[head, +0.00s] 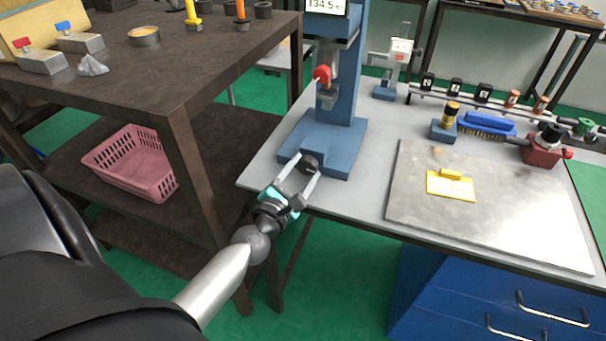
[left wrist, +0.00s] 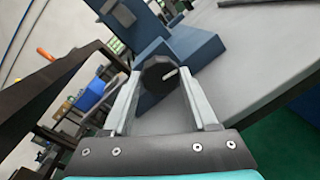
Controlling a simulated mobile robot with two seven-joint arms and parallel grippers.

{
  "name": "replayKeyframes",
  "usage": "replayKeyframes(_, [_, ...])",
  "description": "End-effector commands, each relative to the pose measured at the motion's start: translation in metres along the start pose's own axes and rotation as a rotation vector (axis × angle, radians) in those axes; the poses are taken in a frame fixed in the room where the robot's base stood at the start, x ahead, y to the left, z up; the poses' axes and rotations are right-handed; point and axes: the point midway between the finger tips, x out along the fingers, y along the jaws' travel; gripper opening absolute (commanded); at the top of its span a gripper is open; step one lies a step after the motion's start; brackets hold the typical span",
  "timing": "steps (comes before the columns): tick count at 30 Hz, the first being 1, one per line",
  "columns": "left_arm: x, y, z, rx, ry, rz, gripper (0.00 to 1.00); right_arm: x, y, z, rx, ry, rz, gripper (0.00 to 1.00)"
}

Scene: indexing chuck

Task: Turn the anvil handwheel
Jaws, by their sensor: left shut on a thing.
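The anvil handwheel (head: 309,163) is a dark round knob at the front of the blue press base (head: 336,142). In the left wrist view the dark handwheel (left wrist: 160,80) has a pale mark on its face. My left gripper (head: 303,178) has its two fingers on either side of the handwheel and is shut on it. In the left wrist view the fingers (left wrist: 160,95) flank the wheel. The press column (head: 345,75) rises behind, with a red part (head: 322,74) and a display (head: 326,5) reading about 134.5. My right gripper is not in view.
A dark rack (head: 190,85) with a pink basket (head: 132,165) stands close at left.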

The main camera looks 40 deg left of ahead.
Motion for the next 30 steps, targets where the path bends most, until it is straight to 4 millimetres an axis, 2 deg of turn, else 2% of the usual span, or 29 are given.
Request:
replayKeyframes(20, [-0.0006,-0.0015,-0.0006,-0.062,-0.004,-0.002,0.03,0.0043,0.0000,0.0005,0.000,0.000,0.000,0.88])
replayKeyframes(21, [-0.0006,-0.0015,-0.0006,-0.062,-0.004,-0.002,0.62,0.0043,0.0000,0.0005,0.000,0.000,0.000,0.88])
replayKeyframes(28, [-0.0004,-0.0009,-0.0004,-0.061,-0.004,0.000,0.88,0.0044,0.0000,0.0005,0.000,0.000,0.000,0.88])
replayKeyframes(30, [-0.0003,-0.0007,-0.0003,-0.061,-0.005,0.000,0.88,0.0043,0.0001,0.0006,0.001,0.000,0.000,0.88])
